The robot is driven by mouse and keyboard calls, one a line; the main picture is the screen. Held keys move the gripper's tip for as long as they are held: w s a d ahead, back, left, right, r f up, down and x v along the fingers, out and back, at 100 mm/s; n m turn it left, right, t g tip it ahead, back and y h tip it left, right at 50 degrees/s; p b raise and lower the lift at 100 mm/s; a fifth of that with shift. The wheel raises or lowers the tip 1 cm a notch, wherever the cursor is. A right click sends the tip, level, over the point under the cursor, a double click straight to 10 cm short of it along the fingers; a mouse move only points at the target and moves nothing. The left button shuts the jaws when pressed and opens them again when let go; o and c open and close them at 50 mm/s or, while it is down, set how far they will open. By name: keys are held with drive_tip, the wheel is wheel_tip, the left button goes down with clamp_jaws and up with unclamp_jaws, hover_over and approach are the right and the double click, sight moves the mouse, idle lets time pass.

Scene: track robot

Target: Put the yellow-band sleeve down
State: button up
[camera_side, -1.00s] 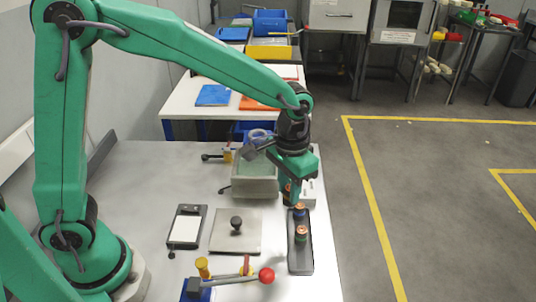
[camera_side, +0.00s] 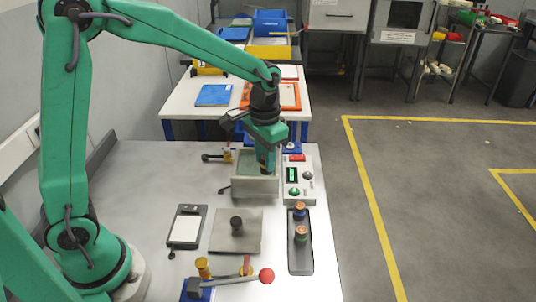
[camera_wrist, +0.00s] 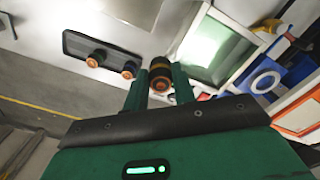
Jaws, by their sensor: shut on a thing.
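My gripper (camera_side: 264,163) is shut on a dark sleeve with a copper-coloured end; in the wrist view this sleeve (camera_wrist: 160,72) stands between the two green fingers (camera_wrist: 160,90). A yellowish ring shows on it, but the band colour is not clear. In the side view the fingers and sleeve are over a grey box (camera_side: 256,188) with a greenish inside. I cannot tell how far the sleeve is above its bottom. Two other copper-topped sleeves, one with a blue band (camera_side: 299,211) and one with a green band (camera_side: 301,235), stand upright on a dark tray (camera_side: 300,262).
A control box (camera_side: 308,187) with a green display and buttons stands right of the grey box. A metal plate with a black knob (camera_side: 236,232), a notepad device (camera_side: 186,227) and a red-knobbed lever clamp (camera_side: 266,276) lie nearer. The table's right edge is close to the tray.

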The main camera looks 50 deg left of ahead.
drive_tip(key=w+a+f, duration=0.1)
drive_tip(key=a+f, duration=0.1)
drive_tip(key=a, duration=0.1)
drive_tip(key=w+a+f, duration=0.2)
drive_tip(key=a, duration=0.1)
drive_tip(key=w+a+f, duration=0.1)
drive_tip(key=a+f, duration=0.1)
drive_tip(key=a, duration=0.1)
drive_tip(key=shift+w, duration=0.2)
drive_tip(key=shift+d+f, duration=0.1)
drive_tip(key=shift+f, duration=1.85)
drive_tip(key=shift+f, duration=0.15)
drive_tip(key=o, duration=1)
drive_tip(key=shift+o, duration=0.2)
wheel_tip(320, 180, up, 12)
